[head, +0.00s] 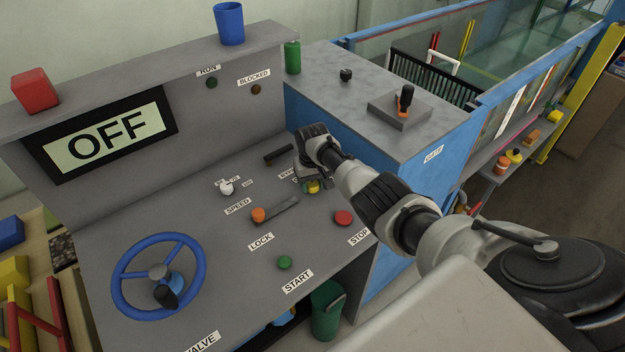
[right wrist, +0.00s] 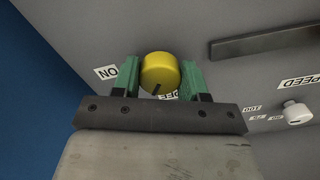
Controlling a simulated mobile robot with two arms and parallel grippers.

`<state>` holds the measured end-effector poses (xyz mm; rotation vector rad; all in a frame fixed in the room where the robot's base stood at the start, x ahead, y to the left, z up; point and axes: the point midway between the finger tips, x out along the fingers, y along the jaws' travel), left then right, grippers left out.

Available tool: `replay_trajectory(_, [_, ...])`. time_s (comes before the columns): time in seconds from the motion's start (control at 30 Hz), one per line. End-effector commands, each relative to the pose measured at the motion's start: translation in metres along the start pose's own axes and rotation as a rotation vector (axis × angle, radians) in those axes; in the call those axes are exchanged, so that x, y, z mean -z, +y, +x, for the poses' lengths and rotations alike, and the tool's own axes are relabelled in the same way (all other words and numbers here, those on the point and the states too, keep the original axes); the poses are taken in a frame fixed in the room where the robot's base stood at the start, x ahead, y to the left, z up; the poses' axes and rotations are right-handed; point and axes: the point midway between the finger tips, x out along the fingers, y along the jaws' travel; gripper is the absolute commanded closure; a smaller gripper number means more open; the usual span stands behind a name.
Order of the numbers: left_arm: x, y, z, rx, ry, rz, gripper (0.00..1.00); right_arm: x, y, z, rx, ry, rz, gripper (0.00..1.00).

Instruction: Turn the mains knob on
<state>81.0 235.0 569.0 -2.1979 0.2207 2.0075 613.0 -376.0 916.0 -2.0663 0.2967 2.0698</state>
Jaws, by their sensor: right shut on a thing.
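The mains knob is a round yellow knob (right wrist: 160,72) with a dark mark on its face. It sits on the grey sloped panel, with a label reading ON to its left in the right wrist view. My right gripper (right wrist: 160,80) has its green fingers on both sides of the knob, shut on it. In the head view the yellow knob (head: 313,187) is partly hidden under my right gripper (head: 310,182). The display (head: 105,133) reads OFF. My left gripper is not in view.
The panel also carries a white speed knob (head: 226,187), an orange lock knob (head: 258,215), a red stop button (head: 344,218), a green start button (head: 284,262) and a blue valve wheel (head: 116,290). A blue cup (head: 229,24) and red block (head: 35,91) stand on the ledge.

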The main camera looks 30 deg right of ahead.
Motion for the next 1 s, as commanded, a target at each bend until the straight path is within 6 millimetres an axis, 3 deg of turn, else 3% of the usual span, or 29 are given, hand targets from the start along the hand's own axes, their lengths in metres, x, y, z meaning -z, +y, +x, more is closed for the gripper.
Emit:
replay_trajectory(0.6, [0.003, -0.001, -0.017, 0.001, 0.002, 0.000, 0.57, 0.002, -0.002, -0.002, 0.002, 0.003, 0.581, 0.80])
replay_trajectory(1.0, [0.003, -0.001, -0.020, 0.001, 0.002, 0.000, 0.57, 0.002, -0.001, -0.002, 0.002, 0.005, 0.861, 0.80])
